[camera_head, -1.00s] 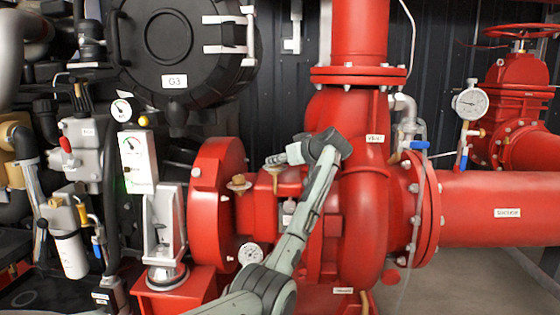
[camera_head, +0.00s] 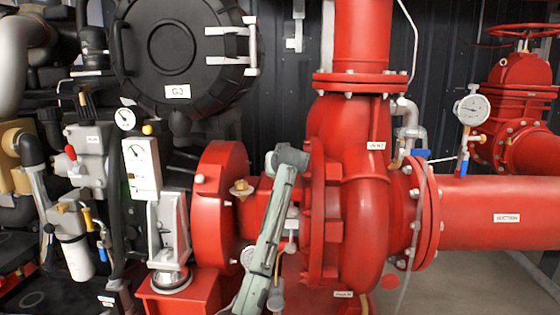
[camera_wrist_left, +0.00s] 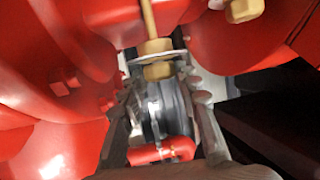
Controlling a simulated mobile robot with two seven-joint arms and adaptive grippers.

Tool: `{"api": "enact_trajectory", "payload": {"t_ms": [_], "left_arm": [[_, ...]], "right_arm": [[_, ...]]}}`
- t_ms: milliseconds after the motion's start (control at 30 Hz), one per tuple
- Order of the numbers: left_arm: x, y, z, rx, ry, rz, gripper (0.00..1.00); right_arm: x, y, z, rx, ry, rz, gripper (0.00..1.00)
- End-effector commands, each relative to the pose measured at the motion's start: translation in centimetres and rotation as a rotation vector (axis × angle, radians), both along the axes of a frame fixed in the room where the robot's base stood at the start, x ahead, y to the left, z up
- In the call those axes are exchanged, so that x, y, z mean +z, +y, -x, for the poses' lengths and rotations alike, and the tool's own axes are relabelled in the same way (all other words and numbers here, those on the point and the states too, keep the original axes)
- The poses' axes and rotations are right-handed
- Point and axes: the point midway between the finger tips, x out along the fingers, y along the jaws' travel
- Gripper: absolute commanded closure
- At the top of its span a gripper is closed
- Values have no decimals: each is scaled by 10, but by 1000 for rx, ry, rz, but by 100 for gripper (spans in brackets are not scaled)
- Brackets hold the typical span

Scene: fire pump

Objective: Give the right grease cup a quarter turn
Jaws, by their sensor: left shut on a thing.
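In the left wrist view, the right grease cup is brass, with a hex cap (camera_wrist_left: 158,71), a pale round disc beside it and a thin stem (camera_wrist_left: 148,18) running to the red housing. The fingertips of my left gripper (camera_wrist_left: 158,82) are on either side of the hex cap, shut on it. In the head view, my left arm rises across the red pump and covers the right grease cup and the fingers. The left grease cup (camera_head: 241,188) shows just left of my arm; a brass nut (camera_wrist_left: 244,8) also shows at the top of the wrist view.
The red pump casing (camera_head: 362,190) stands close to the right of my arm, and a round red flange (camera_head: 218,205) to the left. A red suction pipe (camera_head: 500,212) runs right.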

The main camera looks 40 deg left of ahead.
Motion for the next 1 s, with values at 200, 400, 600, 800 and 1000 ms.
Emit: {"api": "enact_trajectory", "payload": {"t_ms": [200, 400, 600, 800, 1000], "left_arm": [[-1, 3, 3, -120, 3, 1, 97], [-2, 4, 3, -183, 4, 2, 97], [-2, 4, 3, -204, 5, 2, 97], [-3, 4, 3, -204, 5, 3, 97], [-3, 4, 3, -204, 5, 3, 57]], "right_arm": [[-21, -5, 14, 21, 20, 16, 47], [-26, -6, 17, 25, 24, 19, 47], [-27, -6, 18, 25, 24, 19, 47], [-27, -6, 18, 25, 24, 19, 47], [-27, -6, 18, 25, 24, 19, 47]]}}
